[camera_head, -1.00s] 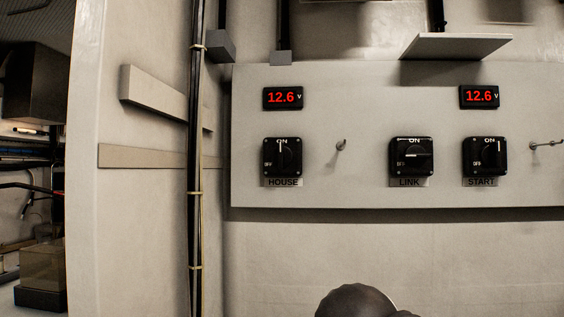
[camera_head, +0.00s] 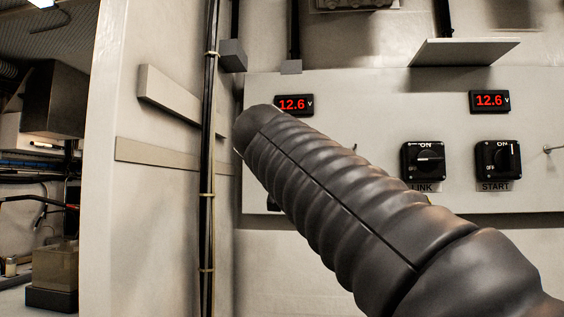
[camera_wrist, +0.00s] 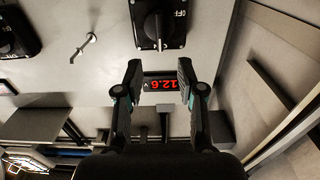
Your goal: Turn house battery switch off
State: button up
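The house battery switch (camera_wrist: 160,22) is a black square switch at the top of the wrist view, seen upside down. Its knob is vertical, and OFF shows to its right; the marker points down, away from OFF. My gripper (camera_wrist: 160,66) is open and empty, its fingertips spread apart below the switch in that view, apart from it. The red 12.6 V house display (camera_wrist: 161,84) shows between the fingers. In the head view my dark ribbed arm hides nearly all of the house switch; the house display (camera_head: 293,104) shows above the arm.
The link switch (camera_head: 423,160) and start switch (camera_head: 496,160) are to the right, with the start display (camera_head: 490,101) above. A metal hook (camera_wrist: 84,47) sticks out of the panel beside the house switch. A shelf (camera_head: 464,52) juts out above. A vertical cable run (camera_head: 209,150) stands left.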

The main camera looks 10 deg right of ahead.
jog(key=p+x, duration=0.3)
jog(key=x, duration=0.9)
jog(key=shift+w+d+f, duration=0.1)
